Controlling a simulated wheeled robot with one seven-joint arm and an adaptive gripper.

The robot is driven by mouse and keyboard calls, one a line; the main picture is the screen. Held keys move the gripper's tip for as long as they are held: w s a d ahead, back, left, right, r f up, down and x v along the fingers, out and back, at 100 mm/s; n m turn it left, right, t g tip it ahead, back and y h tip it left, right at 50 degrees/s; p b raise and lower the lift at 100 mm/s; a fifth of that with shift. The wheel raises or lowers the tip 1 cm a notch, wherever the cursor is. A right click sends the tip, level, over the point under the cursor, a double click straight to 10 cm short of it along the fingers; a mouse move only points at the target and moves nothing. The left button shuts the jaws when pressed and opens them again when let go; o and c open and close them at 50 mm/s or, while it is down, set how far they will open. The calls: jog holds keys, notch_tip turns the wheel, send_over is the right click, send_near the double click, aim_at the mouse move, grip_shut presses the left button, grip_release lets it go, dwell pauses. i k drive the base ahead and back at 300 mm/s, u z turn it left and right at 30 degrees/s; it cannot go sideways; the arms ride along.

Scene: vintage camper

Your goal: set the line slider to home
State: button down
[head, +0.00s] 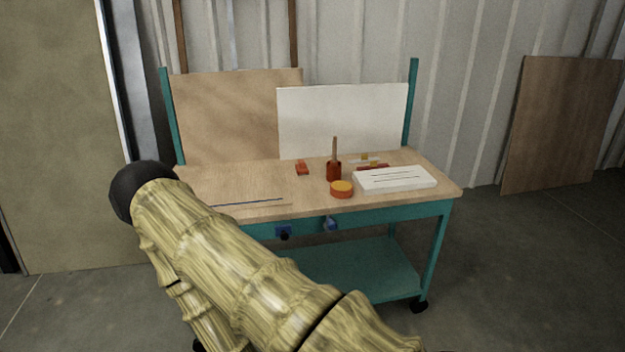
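No part in view can be told for certain as the line slider. A low white box (395,179) with several dark lines on its top lies at the right of the workbench top. A thin dark blue line (247,203) runs along the bench's front left, partly hidden by my arm. My pale, bamboo-patterned arm fills the lower middle and ends in a black rounded part at the left. My gripper is not in view.
The teal workbench (322,215) has a wooden top. On it are a red pot with a stick (334,171), an orange round tin (341,189), a red block (302,168) and small red and yellow pieces (373,166). Blue fittings (283,230) sit on its front edge.

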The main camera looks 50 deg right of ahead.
aim_at(283, 230)
jog(key=z, duration=1.4)
jog(key=k, duration=0.2)
jog(key=u, duration=1.05)
jog(key=k, duration=1.1)
jog(key=u, duration=0.85)
jog(key=i, duration=1.5)
jog(key=z, duration=1.35)
jog(key=i, duration=0.45)
jog(key=z, duration=0.55)
